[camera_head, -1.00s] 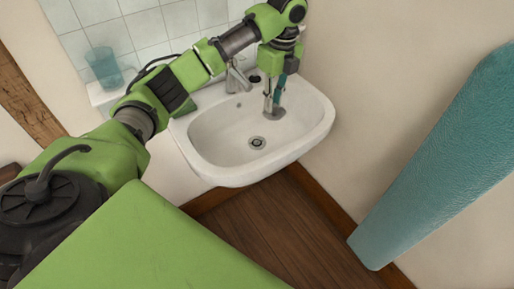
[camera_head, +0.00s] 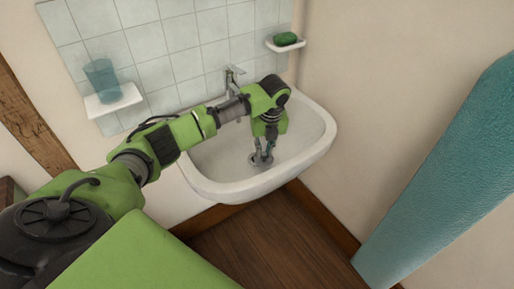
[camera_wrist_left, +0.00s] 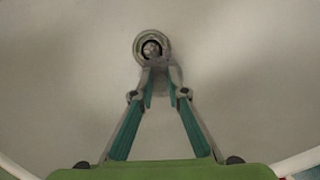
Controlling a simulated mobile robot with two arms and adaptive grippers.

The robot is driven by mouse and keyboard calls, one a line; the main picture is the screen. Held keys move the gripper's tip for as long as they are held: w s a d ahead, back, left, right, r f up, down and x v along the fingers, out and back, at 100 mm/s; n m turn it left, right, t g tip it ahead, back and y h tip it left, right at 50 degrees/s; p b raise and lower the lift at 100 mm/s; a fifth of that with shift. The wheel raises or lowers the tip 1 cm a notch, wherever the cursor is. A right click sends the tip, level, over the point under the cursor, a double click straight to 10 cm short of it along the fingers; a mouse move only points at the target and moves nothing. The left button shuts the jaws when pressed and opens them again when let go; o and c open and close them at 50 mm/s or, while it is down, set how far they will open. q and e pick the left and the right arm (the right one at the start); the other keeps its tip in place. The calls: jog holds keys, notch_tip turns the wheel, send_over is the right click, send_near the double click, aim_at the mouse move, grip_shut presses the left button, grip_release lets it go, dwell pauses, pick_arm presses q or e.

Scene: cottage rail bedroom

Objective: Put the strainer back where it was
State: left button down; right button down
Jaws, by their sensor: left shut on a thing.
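The white washbasin (camera_head: 215,165) hangs on the wall. My left gripper (camera_head: 261,159) points down into it, low over the drain area. In the left wrist view its fingers (camera_wrist_left: 160,72) are closed together on a small grey piece, the strainer (camera_wrist_left: 158,61), at the tips. The round metal drain (camera_wrist_left: 140,44) with its dark ring shows just beyond the fingertips, slightly off to the left. I cannot tell whether the strainer touches the drain. In the head view the fingers mostly hide both. My right gripper is not in view.
The chrome tap (camera_head: 231,78) stands at the basin's back. A shelf (camera_head: 120,100) with a blue cup (camera_head: 101,76) is at left; a soap dish (camera_head: 271,45) with green soap (camera_head: 285,39) is at right. A teal panel (camera_head: 450,175) fills the right side.

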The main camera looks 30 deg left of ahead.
pick_arm(q)
jog(key=shift+f, duration=0.5)
jog(key=shift+a+f, duration=0.1)
jog(key=a, duration=0.1)
jog(key=w+a, duration=0.1)
jog(key=a, duration=0.1)
jog(key=shift+w+a, duration=0.25)
jog(key=shift+a, duration=0.05)
jog(key=shift+f+p, duration=0.3)
jog(key=shift+f, duration=0.3)
jog(key=shift+f, duration=0.15)
jog(key=c, duration=2)
grip_release()
